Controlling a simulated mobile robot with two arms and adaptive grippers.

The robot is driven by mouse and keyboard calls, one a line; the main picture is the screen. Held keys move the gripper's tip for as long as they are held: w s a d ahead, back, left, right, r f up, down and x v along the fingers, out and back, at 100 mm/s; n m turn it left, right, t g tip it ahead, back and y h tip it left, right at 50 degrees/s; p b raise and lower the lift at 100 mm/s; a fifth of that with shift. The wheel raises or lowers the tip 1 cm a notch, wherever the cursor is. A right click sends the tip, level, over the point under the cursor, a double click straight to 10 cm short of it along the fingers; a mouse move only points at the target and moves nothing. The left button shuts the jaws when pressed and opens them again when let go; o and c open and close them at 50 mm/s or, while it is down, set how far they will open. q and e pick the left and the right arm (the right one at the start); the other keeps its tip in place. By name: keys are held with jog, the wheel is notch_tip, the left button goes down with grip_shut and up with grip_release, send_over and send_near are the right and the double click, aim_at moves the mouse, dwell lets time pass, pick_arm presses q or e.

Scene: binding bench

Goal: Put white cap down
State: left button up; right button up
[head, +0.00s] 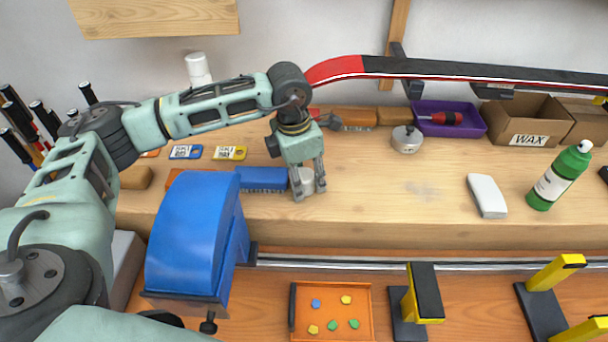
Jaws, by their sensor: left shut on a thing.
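My left gripper (308,189) points down near the front edge of the raised wooden shelf (380,202), with its fingers shut on the white cap (303,181). The cap is a small pale cylinder, partly hidden by the fingers. It is low over the shelf, just right of a blue block (263,178). I cannot tell whether its underside touches the wood. My right gripper is not in view.
A blue curved housing (190,233) stands in front, left of the gripper. A silver round tin (406,139), a white block (487,195) and a green bottle (560,176) stand to the right.

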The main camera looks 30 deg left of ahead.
pick_arm(q)
jog(key=shift+f, duration=0.15)
jog(key=o, duration=0.7)
jog(key=shift+o, duration=0.2)
jog(key=shift+r, duration=0.2)
jog(key=r+b, duration=0.1)
jog(key=r, duration=0.6)
jog(key=r+b, duration=0.1)
jog(key=r, duration=0.3)
jog(key=shift+s+a+b, duration=0.3)
jog(key=shift+s+a, duration=0.1)
jog(key=shift+s+r, duration=0.1)
jog(key=shift+r, duration=0.35)
